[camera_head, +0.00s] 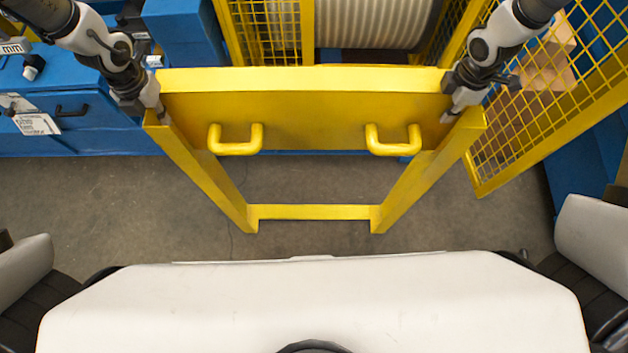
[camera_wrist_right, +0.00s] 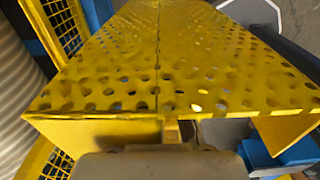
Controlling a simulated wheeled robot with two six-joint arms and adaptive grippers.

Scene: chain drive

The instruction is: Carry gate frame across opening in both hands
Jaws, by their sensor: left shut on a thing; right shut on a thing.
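The yellow gate frame (camera_head: 310,105) is upright in front of my base in the head view, with a broad upper panel, two side posts and a low crossbar. Two yellow handles, the left one (camera_head: 236,146) and the right one (camera_head: 393,146), stick out from its panel towards me. My left gripper (camera_head: 153,110) is shut on the frame's upper left corner. My right gripper (camera_head: 455,108) is shut on its upper right corner. The fingertips are partly hidden. In the right wrist view a perforated yellow panel (camera_wrist_right: 190,60), seemingly part of the frame, fills the middle.
Behind the frame is an opening with a ribbed pale drum (camera_head: 372,24) and yellow mesh (camera_head: 268,30). A mesh panel (camera_head: 520,110) slants at the right, near the frame's right post. A blue cabinet (camera_head: 100,125) stands at the left. Grey floor (camera_head: 90,195) is clear before the frame.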

